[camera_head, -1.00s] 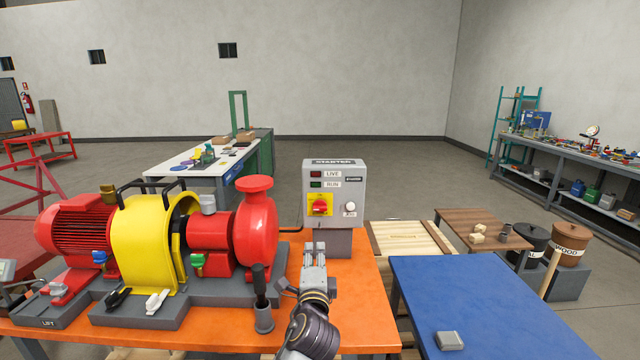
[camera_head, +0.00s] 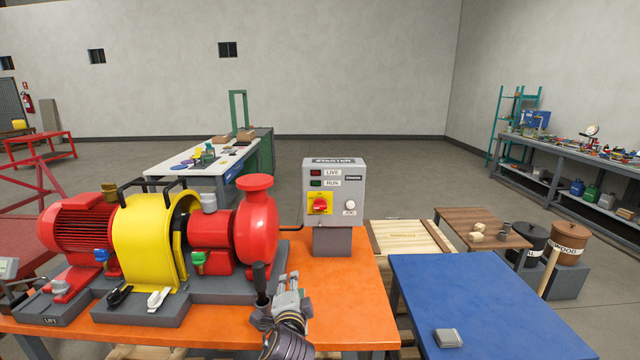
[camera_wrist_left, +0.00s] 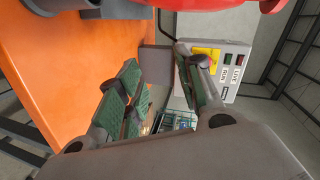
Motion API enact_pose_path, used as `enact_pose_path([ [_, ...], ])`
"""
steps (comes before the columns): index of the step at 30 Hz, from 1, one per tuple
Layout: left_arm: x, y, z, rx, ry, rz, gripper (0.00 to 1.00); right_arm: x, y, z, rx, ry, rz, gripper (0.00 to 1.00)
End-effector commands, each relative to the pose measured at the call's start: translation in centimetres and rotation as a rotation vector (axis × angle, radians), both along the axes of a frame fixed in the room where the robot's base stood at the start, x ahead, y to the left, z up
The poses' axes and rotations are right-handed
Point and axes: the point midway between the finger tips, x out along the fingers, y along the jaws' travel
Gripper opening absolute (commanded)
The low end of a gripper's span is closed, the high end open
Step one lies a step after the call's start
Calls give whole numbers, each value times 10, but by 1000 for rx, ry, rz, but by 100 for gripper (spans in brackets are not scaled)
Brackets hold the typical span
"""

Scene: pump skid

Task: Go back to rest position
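My left gripper (camera_head: 289,282) is above the front part of the orange bench, just right of the black-handled holder (camera_head: 262,299). In the left wrist view the same gripper (camera_wrist_left: 160,68) has its two green-padded fingers apart, with nothing between them. The grey starter box (camera_head: 335,192) stands upright behind it, with a red knob on a yellow plate (camera_head: 320,204) and a white JOG button (camera_head: 350,205). Its LIVE and RUN lamps look dark. The gripper is clear of the box. My right gripper is in neither view.
The pump skid, with red motor (camera_head: 78,235), yellow guard (camera_head: 146,245) and red pump (camera_head: 256,232), fills the left of the orange bench (camera_head: 350,285). A blue table (camera_head: 490,310) with a small grey block (camera_head: 448,339) is at right. The bench's front right is clear.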

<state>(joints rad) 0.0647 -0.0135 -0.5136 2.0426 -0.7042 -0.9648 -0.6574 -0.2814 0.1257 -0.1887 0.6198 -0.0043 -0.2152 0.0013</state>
Motion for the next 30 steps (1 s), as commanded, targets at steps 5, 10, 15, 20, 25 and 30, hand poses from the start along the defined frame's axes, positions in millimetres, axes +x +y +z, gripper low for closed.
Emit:
enact_pose_path([
  [5, -27, 33, -46, -154, 138, 78, 36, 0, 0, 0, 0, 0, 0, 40],
  [10, -60, 63, -88, -310, 273, 168, 36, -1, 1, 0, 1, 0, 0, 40],
  [15, -98, 87, -124, -453, 402, 264, 36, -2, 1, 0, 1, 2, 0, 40],
  [20, -139, 107, -152, -574, 520, 361, 36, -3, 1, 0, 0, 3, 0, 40],
  [25, -185, 125, -175, -689, 638, 468, 36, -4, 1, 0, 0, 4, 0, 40],
  [30, -224, 137, -188, -772, 730, 559, 36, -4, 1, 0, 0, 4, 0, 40],
])
